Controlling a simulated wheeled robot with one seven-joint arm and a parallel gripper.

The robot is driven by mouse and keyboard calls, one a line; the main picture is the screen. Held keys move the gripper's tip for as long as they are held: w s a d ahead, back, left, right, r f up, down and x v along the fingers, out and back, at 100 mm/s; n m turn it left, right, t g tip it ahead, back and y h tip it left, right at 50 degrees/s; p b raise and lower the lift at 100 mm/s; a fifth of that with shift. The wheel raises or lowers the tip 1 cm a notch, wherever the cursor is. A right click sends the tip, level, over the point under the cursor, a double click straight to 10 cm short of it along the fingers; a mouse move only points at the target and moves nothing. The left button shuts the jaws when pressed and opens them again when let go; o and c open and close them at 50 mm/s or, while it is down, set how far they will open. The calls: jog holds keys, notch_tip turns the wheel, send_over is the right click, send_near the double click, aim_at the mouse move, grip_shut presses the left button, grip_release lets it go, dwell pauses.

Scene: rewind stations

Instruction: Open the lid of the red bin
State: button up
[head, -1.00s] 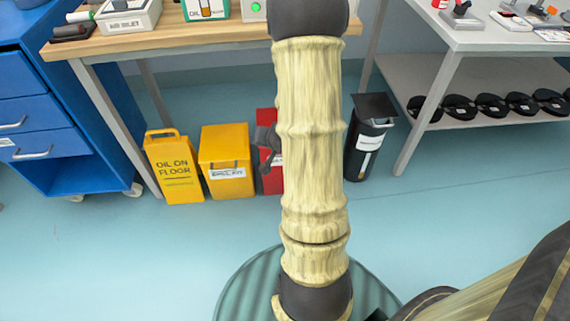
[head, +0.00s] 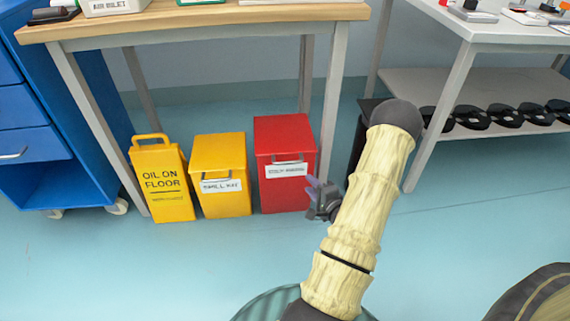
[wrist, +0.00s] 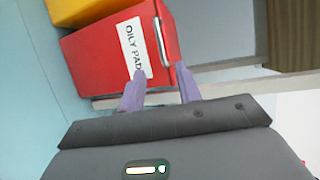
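The red bin (head: 285,185) stands on the floor under the workbench, with its lid (head: 283,132) down. A grey handle (head: 288,157) and a white label (head: 287,170) are on its front. In the wrist view the bin (wrist: 105,55) appears turned sideways, with label text starting "OILY PAD" and the pale handle bar (wrist: 163,38) beside it. My gripper (head: 316,187) is to the right of the bin's front in the head view. In the wrist view its two purple fingers (wrist: 161,80) are apart with nothing between them, in front of the bin and short of the handle.
A yellow bin (head: 220,192) and a yellow "oil on floor" sign (head: 161,195) stand left of the red bin. A bench leg (head: 330,100) rises close on its right. A dark bin (head: 360,135) is partly hidden behind my arm. The floor in front is clear.

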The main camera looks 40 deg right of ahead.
jog(key=b+x, duration=0.8)
jog(key=x, duration=0.9)
jog(key=shift+w+a, duration=0.15)
jog(key=shift+w, duration=0.1)
jog(key=shift+f, duration=0.1)
jog(key=shift+c, duration=0.4)
jog(key=shift+s+f, duration=0.1)
jog(key=shift+s, duration=0.05)
grip_shut()
